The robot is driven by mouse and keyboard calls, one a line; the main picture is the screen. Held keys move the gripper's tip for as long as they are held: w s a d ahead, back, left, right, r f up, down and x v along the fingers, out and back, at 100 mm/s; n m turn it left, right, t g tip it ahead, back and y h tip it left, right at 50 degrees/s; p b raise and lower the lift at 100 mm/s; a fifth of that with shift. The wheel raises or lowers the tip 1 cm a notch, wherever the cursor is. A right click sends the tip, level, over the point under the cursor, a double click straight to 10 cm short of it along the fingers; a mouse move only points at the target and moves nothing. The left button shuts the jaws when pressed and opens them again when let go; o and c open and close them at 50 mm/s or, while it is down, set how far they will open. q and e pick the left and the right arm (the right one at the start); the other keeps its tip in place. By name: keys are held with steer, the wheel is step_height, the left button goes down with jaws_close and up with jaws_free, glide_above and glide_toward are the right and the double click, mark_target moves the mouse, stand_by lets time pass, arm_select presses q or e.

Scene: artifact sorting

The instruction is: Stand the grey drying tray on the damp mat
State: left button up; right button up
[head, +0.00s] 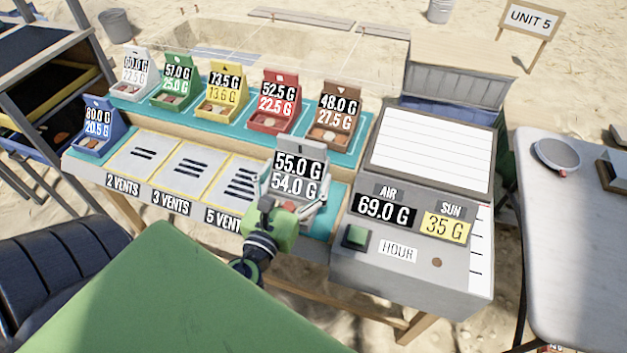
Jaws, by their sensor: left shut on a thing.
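The grey drying tray (296,160) has an upright display panel reading 55.0 G over 54.0 G. My left gripper (292,212) is shut on it, at the front right of the stand. The tray hides part of the 5 vents card and of the teal surface. No mat is labelled damp. A teal mat (232,128) runs along the back row, and teal (334,212) also shows right of the held tray. I cannot tell whether the tray touches the surface below. My right gripper is not in view.
White (137,65), green (177,72), yellow (223,82), red (281,92) and brown (338,104) trays line the back; a blue tray (96,117) stands front left. Vent cards (187,167) lie between.

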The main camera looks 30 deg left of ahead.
arm_select(q)
steer(key=w, duration=0.2)
steer(key=shift+w+a+f, duration=0.2)
steer(key=shift+w+f, duration=0.1)
steer(key=shift+f, duration=0.1)
steer(key=w+f+b, duration=0.1)
steer(key=f, duration=0.1)
steer(key=w+f+b, duration=0.1)
steer(key=f, duration=0.1)
steer(key=w+f+b, duration=0.1)
steer(key=w+b, duration=0.1)
steer(key=shift+w+a+f, duration=0.1)
steer(key=shift+a+f, duration=0.25)
steer(key=shift+f, duration=0.05)
steer(key=f+b, duration=0.3)
steer(key=shift+w+f, duration=0.2)
steer(key=shift+f, duration=0.05)
steer(key=shift+r, duration=0.15)
steer(key=shift+f, duration=0.2)
steer(key=o, duration=1.4)
steer(key=shift+c, duration=0.2)
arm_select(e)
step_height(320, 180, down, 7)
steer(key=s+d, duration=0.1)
